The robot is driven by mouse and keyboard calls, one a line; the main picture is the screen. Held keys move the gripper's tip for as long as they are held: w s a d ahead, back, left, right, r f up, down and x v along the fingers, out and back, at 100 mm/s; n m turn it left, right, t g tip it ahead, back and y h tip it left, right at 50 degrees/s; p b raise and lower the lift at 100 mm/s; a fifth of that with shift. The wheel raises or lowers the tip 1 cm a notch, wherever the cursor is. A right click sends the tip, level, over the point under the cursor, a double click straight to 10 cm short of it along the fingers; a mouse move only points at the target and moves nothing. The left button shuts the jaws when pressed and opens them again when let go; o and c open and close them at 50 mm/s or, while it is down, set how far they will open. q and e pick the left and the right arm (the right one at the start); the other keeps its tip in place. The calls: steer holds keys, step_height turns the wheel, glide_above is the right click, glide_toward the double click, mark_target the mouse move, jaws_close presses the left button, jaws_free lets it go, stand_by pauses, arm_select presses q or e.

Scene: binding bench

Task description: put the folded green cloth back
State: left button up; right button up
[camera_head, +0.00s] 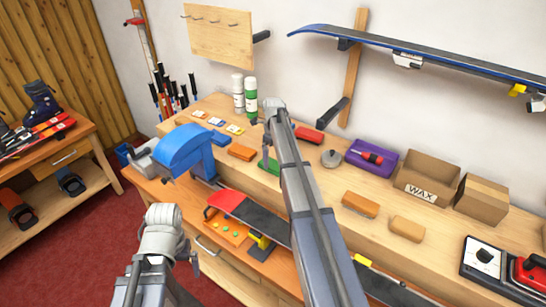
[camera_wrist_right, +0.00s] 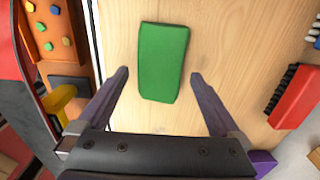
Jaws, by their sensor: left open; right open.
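The folded green cloth (camera_wrist_right: 162,62) lies flat on the light wood bench top in the right wrist view, as a smooth green rectangle. In the head view only part of it (camera_head: 267,165) shows beside my right arm. My right gripper (camera_wrist_right: 160,84) is open and empty, its two fingers on either side of the cloth's near end, apart from it.
A blue vise (camera_head: 185,149) stands left of the cloth. A red brush (camera_wrist_right: 297,96), a purple tray (camera_head: 371,158) and a wax box (camera_head: 426,179) are on the bench. Bare wood surrounds the cloth.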

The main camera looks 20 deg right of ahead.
mark_target(273, 164)
step_height(273, 164, up, 9)
steer(key=p, duration=0.8)
step_height(273, 164, down, 12)
steer(key=b, duration=1.2)
steer(key=shift+r, duration=0.1)
